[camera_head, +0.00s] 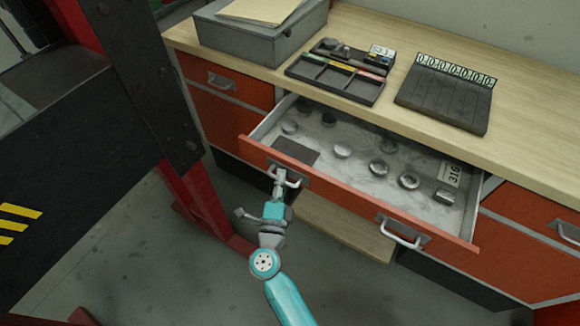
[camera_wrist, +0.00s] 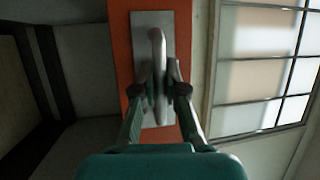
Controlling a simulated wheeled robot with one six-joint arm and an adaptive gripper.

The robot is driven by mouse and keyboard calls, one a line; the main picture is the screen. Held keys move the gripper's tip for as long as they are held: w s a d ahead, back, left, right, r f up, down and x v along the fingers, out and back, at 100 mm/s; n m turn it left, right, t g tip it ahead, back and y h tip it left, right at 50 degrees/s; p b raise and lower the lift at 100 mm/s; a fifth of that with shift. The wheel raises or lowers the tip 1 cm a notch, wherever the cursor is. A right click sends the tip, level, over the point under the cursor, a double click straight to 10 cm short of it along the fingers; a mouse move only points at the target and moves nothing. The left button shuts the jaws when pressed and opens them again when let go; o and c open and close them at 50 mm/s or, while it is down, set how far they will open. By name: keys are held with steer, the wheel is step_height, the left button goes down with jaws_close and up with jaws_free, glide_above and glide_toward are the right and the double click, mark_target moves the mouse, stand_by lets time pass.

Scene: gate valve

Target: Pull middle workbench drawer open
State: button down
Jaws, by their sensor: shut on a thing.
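The middle workbench drawer (camera_head: 355,200) has an orange front and stands pulled out from the bench in the head view. Its inside shows several round metal pieces and a label reading 316. My gripper (camera_head: 279,182) is at the left one of its two metal handles (camera_head: 294,180). In the wrist view my gripper (camera_wrist: 161,88) has its two fingers on either side of the handle bar (camera_wrist: 157,45), shut on it. The handle's grey plate (camera_wrist: 140,35) is fixed to the orange front. The drawer's right handle (camera_head: 401,235) is free.
The wooden benchtop (camera_head: 410,60) carries a grey box (camera_head: 260,35), a divided tray (camera_head: 335,80) and a dark slotted rack (camera_head: 445,95). A red and black frame (camera_head: 135,70) stands close at the left. Grey floor (camera_head: 330,280) lies open below the drawer.

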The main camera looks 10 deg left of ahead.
steer(key=s+a, duration=0.2)
steer(key=s, duration=0.4)
steer(key=shift+s+a, duration=0.2)
steer(key=shift+s, duration=0.15)
steer(key=shift+f, duration=0.1)
steer(key=c, duration=1.5)
jaws_free()
steer(key=s+f, duration=0.1)
steer(key=s, duration=0.6)
steer(key=shift+s+d, duration=0.15)
steer(key=shift+d, duration=0.05)
steer(key=shift+f, duration=0.1)
